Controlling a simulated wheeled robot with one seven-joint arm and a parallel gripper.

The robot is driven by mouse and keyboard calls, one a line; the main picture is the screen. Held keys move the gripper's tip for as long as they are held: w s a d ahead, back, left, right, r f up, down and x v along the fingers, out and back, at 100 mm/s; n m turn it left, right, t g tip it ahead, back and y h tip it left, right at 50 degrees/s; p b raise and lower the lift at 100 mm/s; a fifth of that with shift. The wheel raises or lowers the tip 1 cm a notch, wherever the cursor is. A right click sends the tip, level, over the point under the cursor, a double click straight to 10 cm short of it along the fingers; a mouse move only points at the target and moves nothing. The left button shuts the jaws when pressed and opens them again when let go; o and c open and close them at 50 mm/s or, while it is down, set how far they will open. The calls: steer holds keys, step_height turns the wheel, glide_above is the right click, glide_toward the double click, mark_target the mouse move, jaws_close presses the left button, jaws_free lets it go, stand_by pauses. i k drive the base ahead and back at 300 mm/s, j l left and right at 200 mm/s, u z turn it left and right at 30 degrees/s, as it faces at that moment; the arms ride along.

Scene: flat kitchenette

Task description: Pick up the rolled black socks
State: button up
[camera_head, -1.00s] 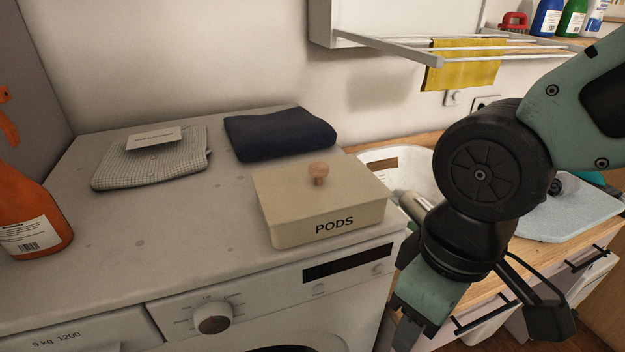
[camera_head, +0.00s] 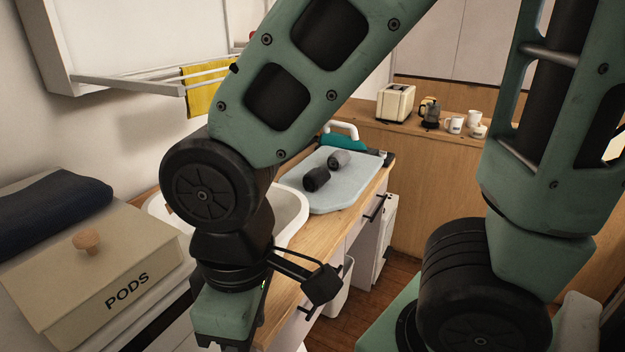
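A rolled pair of black socks (camera_head: 317,179) lies on a pale blue mat or board (camera_head: 345,196) on the wooden counter. A grey rolled pair (camera_head: 339,160) lies just behind it, to the right. My gripper (camera_head: 226,318) points down at the bottom of the head view, in front of the counter and near the PODS box. It is well apart from the socks, nearer to me and to their left. Its fingertips are cut off or hidden at the lower edge, so I cannot see whether it is open.
A white basin (camera_head: 292,208) is set into the counter, partly behind my arm. The PODS box (camera_head: 110,265) and dark folded cloth (camera_head: 50,212) are at left. A drying rack (camera_head: 150,86) hangs above.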

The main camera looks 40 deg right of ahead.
mark_target(314, 178)
steer(key=z, duration=1.2)
steer(key=i+l+z, duration=0.25)
steer(key=i, duration=0.15)
steer(key=i+z, duration=0.25)
steer(key=i, duration=0.2)
